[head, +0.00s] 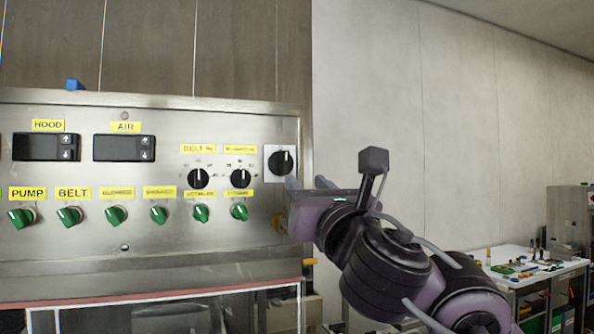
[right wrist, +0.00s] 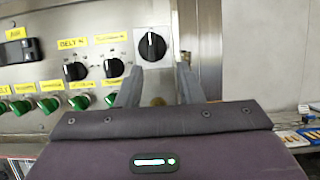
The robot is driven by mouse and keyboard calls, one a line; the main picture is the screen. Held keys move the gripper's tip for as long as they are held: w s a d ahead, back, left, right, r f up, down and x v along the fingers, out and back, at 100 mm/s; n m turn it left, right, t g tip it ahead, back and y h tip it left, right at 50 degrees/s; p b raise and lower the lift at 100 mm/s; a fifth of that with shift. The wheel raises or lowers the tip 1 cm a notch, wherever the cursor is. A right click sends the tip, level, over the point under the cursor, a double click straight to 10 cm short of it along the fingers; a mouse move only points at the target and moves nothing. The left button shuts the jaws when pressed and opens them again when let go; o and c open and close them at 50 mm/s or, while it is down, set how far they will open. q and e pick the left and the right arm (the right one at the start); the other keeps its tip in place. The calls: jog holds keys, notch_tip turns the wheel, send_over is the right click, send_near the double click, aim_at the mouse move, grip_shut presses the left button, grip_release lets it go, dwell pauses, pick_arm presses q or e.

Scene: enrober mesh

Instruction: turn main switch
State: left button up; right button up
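The main switch (head: 281,162) is a black rotary knob on a white square plate at the right end of the steel control panel. Its white mark points about straight up. In the right wrist view the switch knob (right wrist: 152,46) is ahead of the fingertips, slightly above the gap between them. My right gripper (head: 306,182) is at the panel's right edge, just right of and below the switch. In the right wrist view my right gripper (right wrist: 158,77) is open, with its two grey fingers apart and nothing between them. My left gripper is out of view.
The panel (head: 60,165) carries two smaller black knobs (head: 198,178), a row of green switches (head: 114,215) and two displays (head: 124,148). A brass-coloured part (head: 278,222) sits below the main switch. A table (head: 525,262) with small items stands at the far right.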

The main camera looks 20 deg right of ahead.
aim_at(286, 163)
jog(key=w+a+r, duration=0.1)
jog(key=w+a+r+p, duration=0.1)
jog(key=w, duration=0.1)
jog(key=shift+w+r, duration=0.15)
jog(key=shift+r, duration=0.25)
jog(key=shift+w+d+r+p, duration=0.1)
jog(key=shift+w+d+p, duration=0.15)
jog(key=shift+w, duration=0.35)
jog(key=shift+w+d+r+p, duration=0.15)
jog(key=shift+w+p, duration=0.15)
jog(key=shift+w, duration=0.5)
jog(key=shift+s+a, duration=0.1)
jog(key=shift+a, duration=0.05)
jog(key=c, duration=0.7)
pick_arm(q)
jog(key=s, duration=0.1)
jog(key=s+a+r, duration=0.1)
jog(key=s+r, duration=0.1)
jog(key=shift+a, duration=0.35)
pick_arm(e)
grip_shut()
